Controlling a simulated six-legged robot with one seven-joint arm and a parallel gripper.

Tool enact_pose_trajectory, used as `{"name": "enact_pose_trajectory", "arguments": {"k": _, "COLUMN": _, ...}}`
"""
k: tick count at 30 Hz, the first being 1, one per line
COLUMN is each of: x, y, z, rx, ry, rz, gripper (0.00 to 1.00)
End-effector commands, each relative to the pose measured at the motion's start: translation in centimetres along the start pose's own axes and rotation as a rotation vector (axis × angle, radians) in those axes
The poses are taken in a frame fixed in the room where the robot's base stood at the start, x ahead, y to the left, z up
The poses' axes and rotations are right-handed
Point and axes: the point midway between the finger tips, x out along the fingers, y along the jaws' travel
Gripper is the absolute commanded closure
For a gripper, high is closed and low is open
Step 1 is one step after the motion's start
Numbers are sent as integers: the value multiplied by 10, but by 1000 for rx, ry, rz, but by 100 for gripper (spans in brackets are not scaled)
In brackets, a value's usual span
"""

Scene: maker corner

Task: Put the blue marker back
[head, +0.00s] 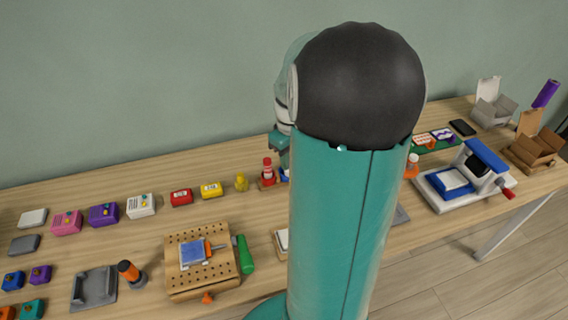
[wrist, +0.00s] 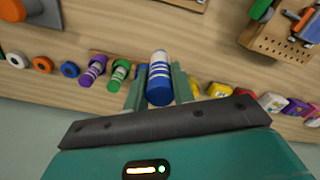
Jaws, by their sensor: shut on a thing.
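The blue marker (wrist: 160,72), blue with white bands, stands between the two fingers of my gripper (wrist: 158,86) in the wrist view. My gripper is shut on it. A wooden marker rack (wrist: 103,54) lies just beyond, holding a purple marker (wrist: 92,72) and a green marker (wrist: 118,73) to the left. Something blue shows beside the held marker, partly hidden by a finger. My arm hides most of the rack in the head view.
Tape rolls, one orange (wrist: 42,65) and one blue (wrist: 69,69), lie left of the rack in the wrist view. A yellow object (head: 241,182) and a yellow box (head: 211,190) stand near the red marker. A pegboard block (head: 183,280) is in front.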

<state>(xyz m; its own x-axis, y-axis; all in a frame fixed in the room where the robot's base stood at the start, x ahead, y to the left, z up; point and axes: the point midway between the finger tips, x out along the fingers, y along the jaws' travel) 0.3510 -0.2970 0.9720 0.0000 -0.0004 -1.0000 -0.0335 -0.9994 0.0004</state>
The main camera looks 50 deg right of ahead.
Motion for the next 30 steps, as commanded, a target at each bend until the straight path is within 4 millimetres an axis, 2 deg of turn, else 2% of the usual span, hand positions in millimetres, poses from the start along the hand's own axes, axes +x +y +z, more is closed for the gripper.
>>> {"name": "enact_pose_trajectory", "arguments": {"k": 8, "x": 27, "y": 35, "z": -45, "rx": -1, "ry": 0, "rz": -3, "gripper": 93}}
{"name": "enact_pose_trajectory", "arguments": {"k": 15, "x": 67, "y": 56, "z": -73, "rx": -2, "ry": -1, "rz": -3, "gripper": 93}}
{"name": "enact_pose_trajectory", "arguments": {"k": 23, "x": 84, "y": 66, "z": -86, "rx": -2, "ry": 0, "rz": 0, "gripper": 93}}
{"name": "enact_pose_trajectory", "arguments": {"k": 30, "x": 115, "y": 67, "z": -87, "rx": -1, "ry": 0, "rz": 0, "gripper": 93}}
